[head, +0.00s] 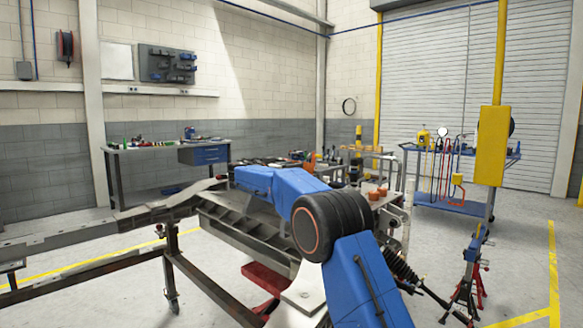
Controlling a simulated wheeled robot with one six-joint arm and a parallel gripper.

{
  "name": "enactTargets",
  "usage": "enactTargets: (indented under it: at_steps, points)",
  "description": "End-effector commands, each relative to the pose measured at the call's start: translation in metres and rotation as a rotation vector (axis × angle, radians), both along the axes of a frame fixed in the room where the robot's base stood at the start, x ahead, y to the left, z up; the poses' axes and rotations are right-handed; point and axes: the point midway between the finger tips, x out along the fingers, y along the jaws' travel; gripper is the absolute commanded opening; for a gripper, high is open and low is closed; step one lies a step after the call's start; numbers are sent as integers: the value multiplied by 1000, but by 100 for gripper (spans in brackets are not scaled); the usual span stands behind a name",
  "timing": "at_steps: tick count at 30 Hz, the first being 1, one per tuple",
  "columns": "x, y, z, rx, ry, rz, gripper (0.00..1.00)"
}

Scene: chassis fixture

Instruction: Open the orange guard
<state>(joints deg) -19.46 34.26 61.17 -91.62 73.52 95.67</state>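I cannot make out the orange guard for certain. A small orange shape (310,159) shows among parts on a bench just beyond my arm, but it is too small to tell what it is. My blue arm reaches from the lower right over the grey chassis frame (165,208), and its far link ends above the frame near the middle. My gripper does not show; the arm's links may hide it. Whatever lies directly behind the arm is hidden.
The chassis stands on a wheeled fixture (172,265). Orange-brown pots (378,190) sit on a stand right of my arm. A blue cart (452,205), yellow post (492,146) and red jack stands (470,290) are at right. A workbench (150,152) stands behind.

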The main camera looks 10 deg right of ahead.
Motion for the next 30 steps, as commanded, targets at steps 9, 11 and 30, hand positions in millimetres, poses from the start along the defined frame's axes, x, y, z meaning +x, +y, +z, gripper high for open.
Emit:
enactTargets:
  at_steps: [9,11,30]
  points:
    - [0,0,0,0,0,0,0]
    - [0,0,0,-2,-2,0,0]
    - [-12,16,-19,-294,-210,-4,0]
